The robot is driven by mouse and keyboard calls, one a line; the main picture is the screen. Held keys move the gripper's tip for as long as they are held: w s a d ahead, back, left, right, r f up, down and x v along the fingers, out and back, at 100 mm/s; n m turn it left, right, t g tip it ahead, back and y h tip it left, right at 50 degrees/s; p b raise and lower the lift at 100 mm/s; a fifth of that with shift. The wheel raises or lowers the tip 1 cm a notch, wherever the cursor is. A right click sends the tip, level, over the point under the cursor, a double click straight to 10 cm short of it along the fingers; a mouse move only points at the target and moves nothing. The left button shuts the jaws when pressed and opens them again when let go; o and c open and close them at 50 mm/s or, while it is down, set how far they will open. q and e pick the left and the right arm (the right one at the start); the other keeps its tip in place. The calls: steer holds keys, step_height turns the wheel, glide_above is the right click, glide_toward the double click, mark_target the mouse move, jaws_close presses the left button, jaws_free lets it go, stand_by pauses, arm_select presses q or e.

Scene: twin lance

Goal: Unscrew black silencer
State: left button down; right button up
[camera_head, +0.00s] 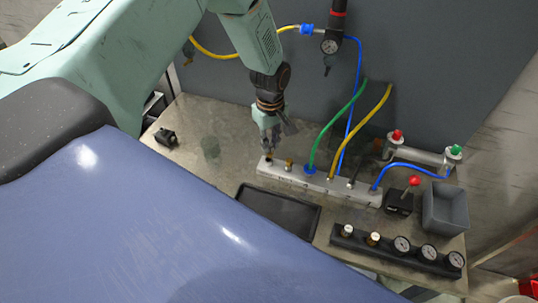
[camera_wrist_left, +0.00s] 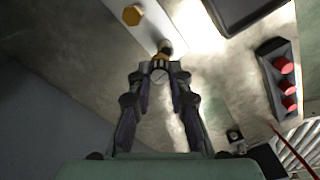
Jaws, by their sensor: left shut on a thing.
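The black silencer (camera_head: 268,159) sits at the left end of the pale manifold block (camera_head: 330,188). It also shows as a dark round piece (camera_wrist_left: 166,46) on the manifold in the wrist view. My left gripper (camera_head: 270,150) points down over that end. In the wrist view its fingertips (camera_wrist_left: 160,70) are drawn together around a small brass and metal part by the silencer. The fingers partly hide what they hold. A brass silencer (camera_head: 289,163) stands just right of it and shows as a gold hexagon (camera_wrist_left: 132,15) in the wrist view. My right gripper is out of view.
Green, yellow and blue hoses rise from the manifold's right part. A dark tray (camera_head: 279,209) lies in front. A gauge row (camera_head: 400,245), a grey bin (camera_head: 446,207) and a red-knobbed valve (camera_head: 400,198) stand right. A red-button box (camera_wrist_left: 279,78) shows in the wrist view.

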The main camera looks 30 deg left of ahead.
arm_select(q)
steer(key=shift+r, duration=0.6)
steer(key=shift+s+r, duration=0.1)
steer(key=shift+r, duration=0.7)
steer(key=shift+f, duration=0.1)
